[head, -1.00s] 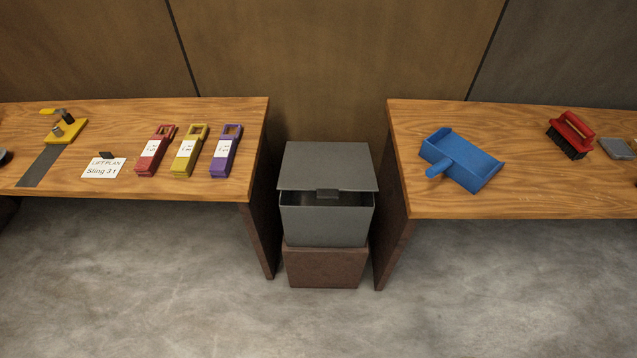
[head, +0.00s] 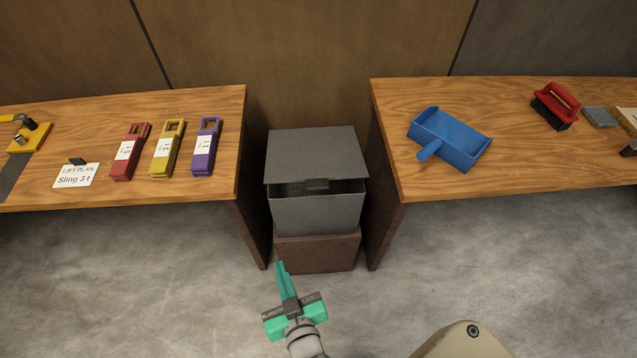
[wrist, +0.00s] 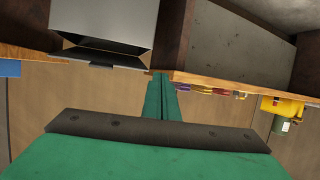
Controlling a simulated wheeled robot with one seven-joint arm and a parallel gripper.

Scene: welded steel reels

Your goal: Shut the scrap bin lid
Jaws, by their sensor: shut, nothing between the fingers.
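The grey scrap bin (head: 315,213) stands on a brown block between the two benches. Its grey lid (head: 315,153) is partly open, with a dark gap under its front edge. A small dark handle (head: 316,185) sits at the middle of that edge. My gripper (head: 282,268) has green fingers and is shut and empty, in front of the bin and lower in the head view, apart from the lid. In the wrist view the shut fingers (wrist: 161,90) show beside the bin (wrist: 106,22), whose dark lid (wrist: 105,58) stands away from the body.
The left bench (head: 215,100) holds red, yellow and purple slings and a card reading "LIFT PLAN Sling 3t" (head: 76,175). The right bench (head: 390,95) holds a blue dustpan (head: 450,138) and a red brush (head: 556,106). The bench side panels flank the bin closely. The floor in front is clear.

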